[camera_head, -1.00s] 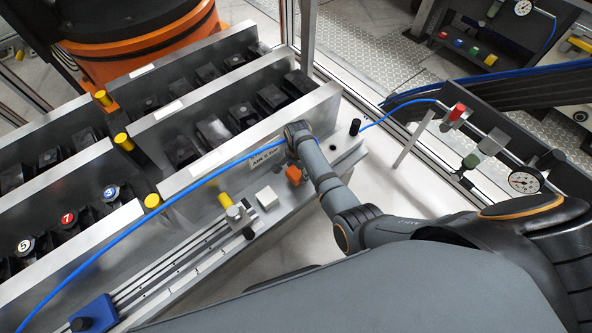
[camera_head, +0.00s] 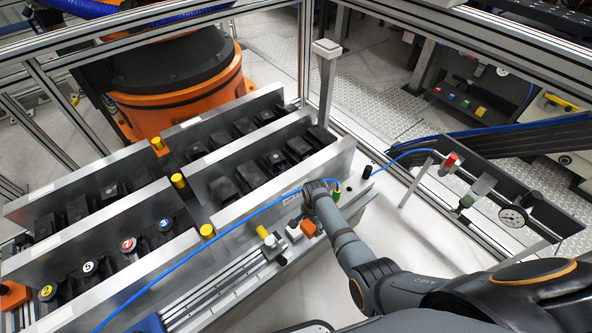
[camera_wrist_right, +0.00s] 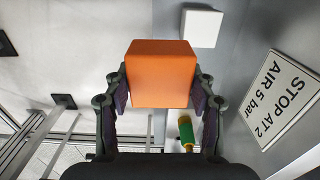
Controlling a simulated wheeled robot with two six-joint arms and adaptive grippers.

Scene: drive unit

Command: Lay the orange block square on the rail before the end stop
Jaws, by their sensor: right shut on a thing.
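The orange block (camera_head: 308,228) is held in my right gripper (camera_wrist_right: 160,88). In the right wrist view the block (camera_wrist_right: 160,72) fills the space between the two dark fingers, one on each side. In the head view the gripper itself is mostly hidden behind my wrist. The silver rail (camera_head: 215,286) runs from lower left towards the block. A metal piece with a yellow knob (camera_head: 264,232), which looks like the end stop, stands at its right end. I cannot tell how far the block is above the surface. My left gripper is not in view.
A white block (camera_head: 294,231) stands close to the orange block. A green and yellow fitting (camera_wrist_right: 187,132) and a sign (camera_wrist_right: 280,98) are near the gripper. A blue hose (camera_head: 250,210) crosses the bench. A blue part (camera_head: 150,323) sits at the rail's lower left.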

